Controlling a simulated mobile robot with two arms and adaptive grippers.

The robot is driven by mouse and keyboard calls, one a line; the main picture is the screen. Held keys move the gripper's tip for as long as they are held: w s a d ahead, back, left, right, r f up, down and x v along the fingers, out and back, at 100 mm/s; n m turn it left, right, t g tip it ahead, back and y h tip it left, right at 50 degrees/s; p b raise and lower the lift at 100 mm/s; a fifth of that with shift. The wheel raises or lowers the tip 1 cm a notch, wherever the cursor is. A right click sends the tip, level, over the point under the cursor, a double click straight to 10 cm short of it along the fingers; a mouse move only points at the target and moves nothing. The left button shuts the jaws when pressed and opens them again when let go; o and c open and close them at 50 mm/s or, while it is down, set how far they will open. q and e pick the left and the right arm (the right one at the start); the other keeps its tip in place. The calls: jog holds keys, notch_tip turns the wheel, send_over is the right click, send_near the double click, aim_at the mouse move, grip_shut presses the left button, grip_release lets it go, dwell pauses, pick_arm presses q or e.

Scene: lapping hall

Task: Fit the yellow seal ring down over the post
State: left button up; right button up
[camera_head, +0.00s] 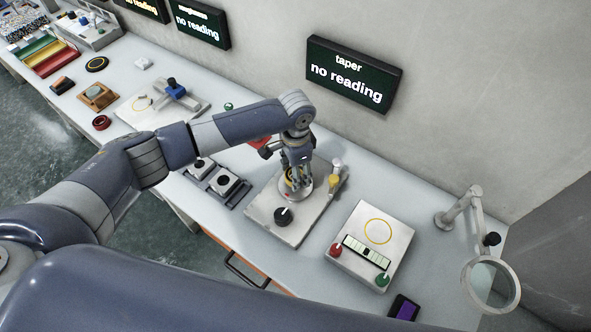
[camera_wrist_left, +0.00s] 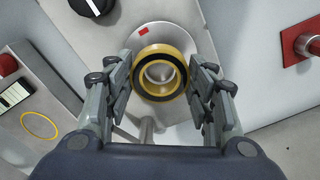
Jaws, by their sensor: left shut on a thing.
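The yellow seal ring (camera_wrist_left: 160,95), with a dark inner band, is between the fingers of my left gripper (camera_wrist_left: 162,82) in the left wrist view. The left gripper is shut on it, and the ring lies roughly flat to this camera. In the head view the left gripper (camera_head: 293,182) points down over a round steel plate (camera_head: 305,189) on a grey fixture block. The round plate also shows in the wrist view (camera_wrist_left: 190,42), with a red mark. A pale round shape shows through the ring; I cannot tell whether the ring is around the post. My right gripper is not in view.
A black knob (camera_head: 283,215) and a small yellow-and-white part (camera_head: 335,181) stand on the block near the gripper. To the right is a panel (camera_head: 372,245) with red and green knobs, then a magnifier (camera_head: 490,284). A rack (camera_head: 217,181) is at left.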

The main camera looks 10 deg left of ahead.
pick_arm(q)
jog(key=shift+f, duration=0.4)
dwell(0.5)
jog(key=shift+f, duration=0.3)
dwell(0.4)
jog(key=o, duration=1.2)
jog(key=shift+c, duration=0.2)
notch_tip(320, 180, up, 12)
dwell(0.3)
